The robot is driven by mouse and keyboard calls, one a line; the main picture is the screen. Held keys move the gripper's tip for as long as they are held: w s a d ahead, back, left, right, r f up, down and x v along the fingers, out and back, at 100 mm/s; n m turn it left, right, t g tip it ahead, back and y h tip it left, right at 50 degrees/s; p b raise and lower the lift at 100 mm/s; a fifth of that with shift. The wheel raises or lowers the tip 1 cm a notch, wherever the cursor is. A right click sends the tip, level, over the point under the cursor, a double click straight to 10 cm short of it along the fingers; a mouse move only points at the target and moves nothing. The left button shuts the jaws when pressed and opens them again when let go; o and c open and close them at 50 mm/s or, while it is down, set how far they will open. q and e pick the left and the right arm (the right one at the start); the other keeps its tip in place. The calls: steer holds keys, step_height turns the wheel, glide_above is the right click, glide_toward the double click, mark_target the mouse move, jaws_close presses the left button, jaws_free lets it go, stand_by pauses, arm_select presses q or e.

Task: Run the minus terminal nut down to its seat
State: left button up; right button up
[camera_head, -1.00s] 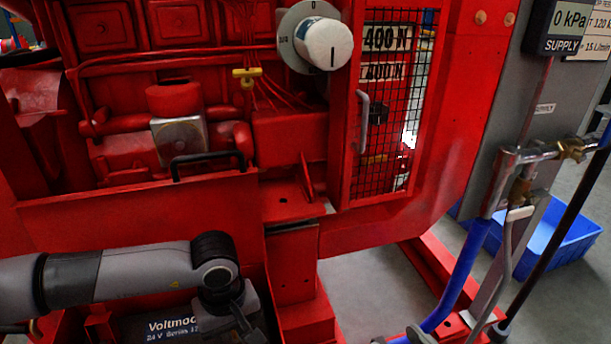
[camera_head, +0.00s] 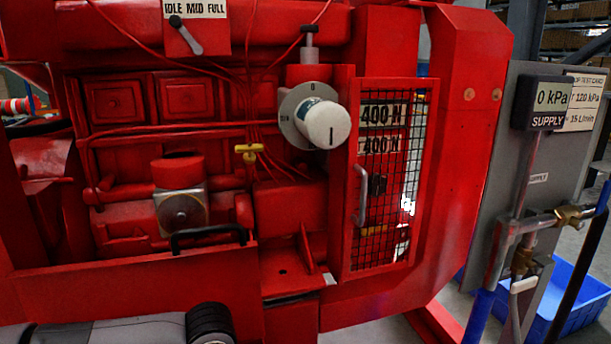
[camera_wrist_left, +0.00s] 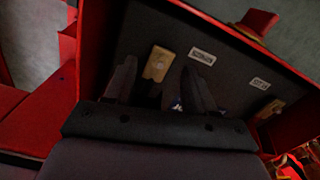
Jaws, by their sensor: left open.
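In the left wrist view my left gripper (camera_wrist_left: 160,88) is open, its two dark fingers reaching over a dark surface (camera_wrist_left: 150,30) framed by red walls. A brass-coloured plate (camera_wrist_left: 158,63) shows between the fingers, near the left one. A second brass-coloured piece (camera_wrist_left: 270,110) lies at the right. I cannot tell which is the minus terminal, and I cannot make out the nut. A small bluish-white thing is partly hidden by the right finger. In the head view only my left forearm shows at the bottom edge; the gripper is out of that picture.
Two small white labels, one here (camera_wrist_left: 202,56) and one here (camera_wrist_left: 260,84), lie on the dark surface. Red walls stand close around the gripper. The head view shows the red pumpset (camera_head: 130,285), a mesh door (camera_head: 385,180), a white-capped knob (camera_head: 328,124) and a blue crate (camera_head: 570,300).

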arm_select(q)
step_height(320, 180, up, 6)
steer(key=p, duration=0.3)
steer(key=shift+f, duration=0.1)
